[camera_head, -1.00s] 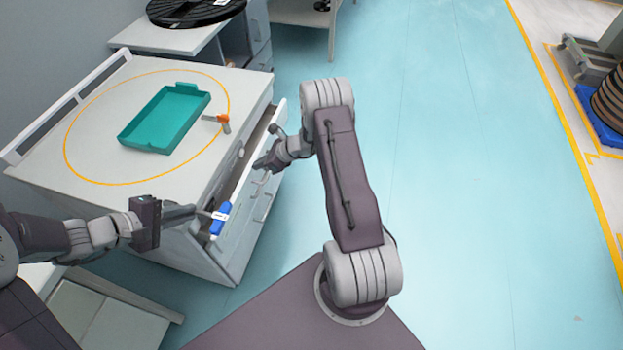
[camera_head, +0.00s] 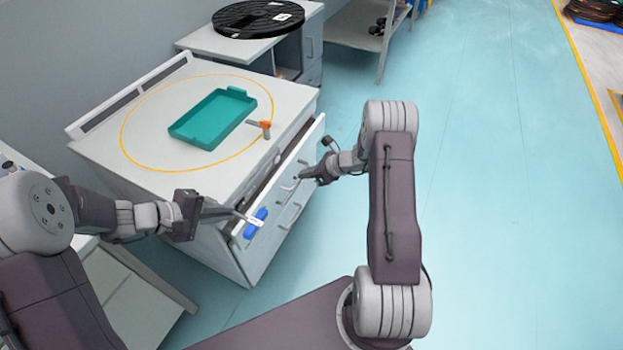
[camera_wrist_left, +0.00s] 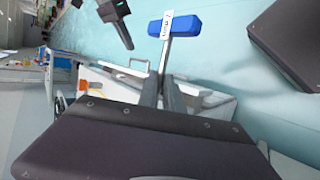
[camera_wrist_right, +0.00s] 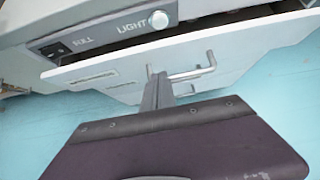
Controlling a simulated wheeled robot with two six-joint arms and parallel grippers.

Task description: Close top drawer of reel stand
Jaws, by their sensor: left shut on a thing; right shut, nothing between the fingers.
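The reel stand (camera_head: 170,182) is a white cabinet on the left in the head view. Its top drawer (camera_head: 312,140) stands partly out, with a dark gap behind its front panel; it also shows in the right wrist view (camera_wrist_right: 105,75). My right gripper (camera_head: 300,178) is shut and empty at the drawer front, beside a bent bar handle (camera_wrist_right: 195,72); I cannot tell whether it touches the panel. My left gripper (camera_head: 232,212) is shut on a blue object with a white labelled strip (camera_wrist_left: 187,25), held near the drawer's near end.
A teal tray (camera_head: 215,118) and an orange-handled item (camera_head: 265,127) lie on the stand's top. A black reel (camera_head: 257,18) lies on a cabinet behind. A grey shelf (camera_head: 355,35) stands farther back. The blue floor to the right is clear.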

